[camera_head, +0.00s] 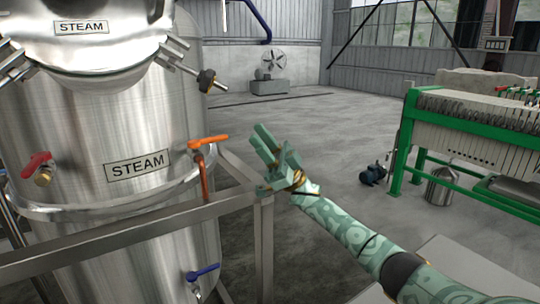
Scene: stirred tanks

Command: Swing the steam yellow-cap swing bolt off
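The steel steam tank (85,130) stands at the left with two STEAM labels. A swing bolt with a dark knob (207,80) sticks out to the right from the lid's rim. Another clamp (12,62) sits at the lid's left edge, partly cut off. I cannot make out a yellow cap on either. My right gripper (258,133) is in the air, below and to the right of the dark knob and apart from it. It holds nothing visible. Its fingers point up and left, and I cannot tell how far apart they are. My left gripper is not in view.
A steel rail (130,232) runs in front of the tank. An orange-handled valve (205,145), a red-handled valve (40,168) and a blue-handled valve (202,272) stick out from the tank. A green-framed filter press (470,130) stands at the right.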

